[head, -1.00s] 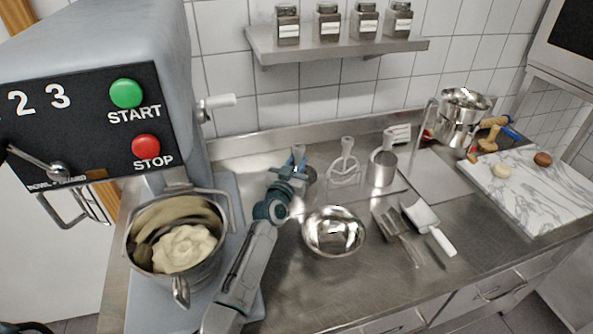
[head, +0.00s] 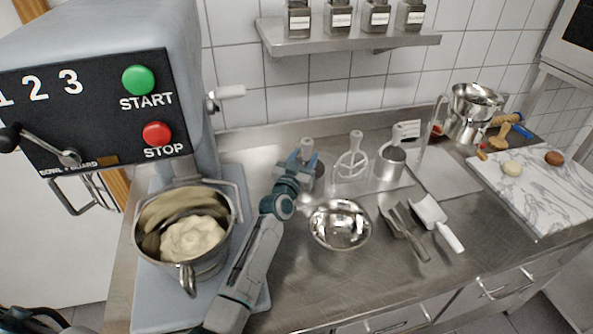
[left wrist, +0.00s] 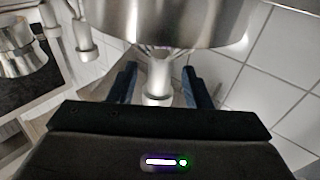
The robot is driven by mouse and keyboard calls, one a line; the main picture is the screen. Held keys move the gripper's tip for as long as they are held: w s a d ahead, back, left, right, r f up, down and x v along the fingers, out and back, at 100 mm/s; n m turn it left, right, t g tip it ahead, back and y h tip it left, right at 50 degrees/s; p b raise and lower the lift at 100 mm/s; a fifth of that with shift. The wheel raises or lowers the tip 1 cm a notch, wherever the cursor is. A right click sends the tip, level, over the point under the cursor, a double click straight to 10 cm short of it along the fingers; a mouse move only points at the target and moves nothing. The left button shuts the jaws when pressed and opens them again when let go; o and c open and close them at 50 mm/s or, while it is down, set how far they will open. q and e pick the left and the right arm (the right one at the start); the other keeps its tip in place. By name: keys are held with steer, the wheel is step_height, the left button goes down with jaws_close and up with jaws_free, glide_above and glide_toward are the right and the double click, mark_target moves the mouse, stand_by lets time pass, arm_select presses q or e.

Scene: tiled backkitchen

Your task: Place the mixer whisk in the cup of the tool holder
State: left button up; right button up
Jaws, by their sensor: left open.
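A tool with a pale, knobbed shaft (head: 307,145), which looks like the mixer whisk, stands at the back left of the counter. Its lower part is mostly hidden by my left gripper (head: 299,166). In the left wrist view the shaft (left wrist: 158,85) lies between the two open blue fingers (left wrist: 158,88), with a gap on each side. A large steel surface fills the top of that view. The tool holder (head: 348,190) extends to the right; a looped beater (head: 352,163) stands on it. Its steel cup (head: 390,164) is at the right end. My right gripper is out of view.
A steel bowl (head: 340,224) stands just right of my left forearm. A shelf (head: 350,40) hangs above.

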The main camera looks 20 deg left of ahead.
arm_select(q)
steer(key=s+f, duration=0.1)
steer(key=s, duration=1)
steer(key=shift+s+a+b, duration=0.3)
steer(key=shift+a+b, duration=0.05)
steer(key=shift+b, duration=0.05)
